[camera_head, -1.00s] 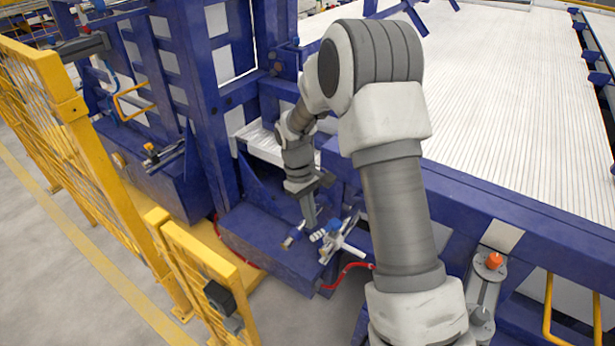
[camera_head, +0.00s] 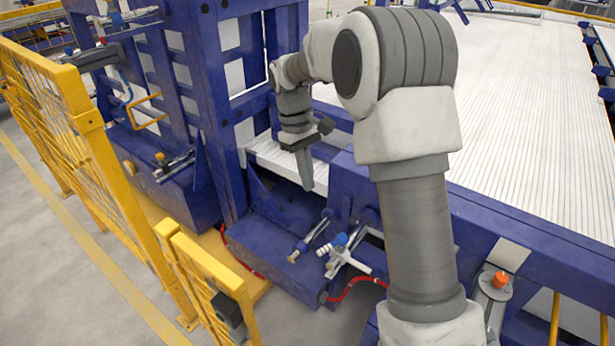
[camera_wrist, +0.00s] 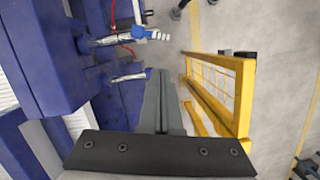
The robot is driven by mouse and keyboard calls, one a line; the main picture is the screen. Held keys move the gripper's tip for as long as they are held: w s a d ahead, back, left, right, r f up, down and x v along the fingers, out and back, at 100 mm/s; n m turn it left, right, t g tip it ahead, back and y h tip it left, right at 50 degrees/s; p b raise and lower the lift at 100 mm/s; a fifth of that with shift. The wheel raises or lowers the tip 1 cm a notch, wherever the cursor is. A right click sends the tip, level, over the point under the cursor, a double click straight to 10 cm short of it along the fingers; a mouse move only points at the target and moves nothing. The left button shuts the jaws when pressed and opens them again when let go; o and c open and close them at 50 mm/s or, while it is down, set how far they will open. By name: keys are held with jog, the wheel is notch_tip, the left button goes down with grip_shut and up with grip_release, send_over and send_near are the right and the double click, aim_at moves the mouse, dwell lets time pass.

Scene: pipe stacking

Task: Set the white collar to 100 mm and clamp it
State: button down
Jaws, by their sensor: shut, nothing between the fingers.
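My gripper (camera_head: 307,188) is shut and empty. It points down above the blue machine base, up and left of the small rod fittings, with a clear gap. In the wrist view its two grey fingers (camera_wrist: 161,78) lie together. A white ribbed piece (camera_head: 324,250) sits beside a blue knob (camera_head: 340,239) on a metal rod fitting; I cannot tell whether it is the collar. It also shows at the top of the wrist view (camera_wrist: 158,36). A white bracket (camera_head: 350,263) stands just below the knob. No scale marks are readable.
A second metal rod fitting (camera_head: 305,243) with a blue end lies left of the white piece. A red hose (camera_head: 350,286) runs below. Yellow fencing (camera_head: 208,275) stands at lower left. A blue upright frame (camera_head: 226,110) rises behind my gripper. A blue beam (camera_head: 520,228) crosses at right.

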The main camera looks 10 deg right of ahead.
jog(key=c, duration=1.4)
grip_release()
jog(key=shift+o, duration=1.3)
jog(key=shift+s+d+f+b, duration=0.1)
jog(key=shift+d+f+b, duration=0.15)
jog(key=shift+b, duration=0.15)
jog(key=o, duration=0.3)
jog(key=s+d+f+n+t+b, duration=0.1)
jog(key=s+d+f+t+b, duration=0.1)
jog(key=s+d+b, duration=0.2)
jog(key=shift+d+f+b, duration=0.4)
jog(key=shift+b, duration=0.85)
jog(key=n+t+b, duration=0.2)
jog(key=b, duration=0.4)
send_near(358, 263)
jog(key=f+b, duration=0.4)
jog(key=f, duration=0.1)
jog(key=w+d+f+b, duration=0.1)
jog(key=f+b, duration=0.1)
jog(key=f, duration=0.1)
jog(key=shift+r, duration=0.1)
grip_shut()
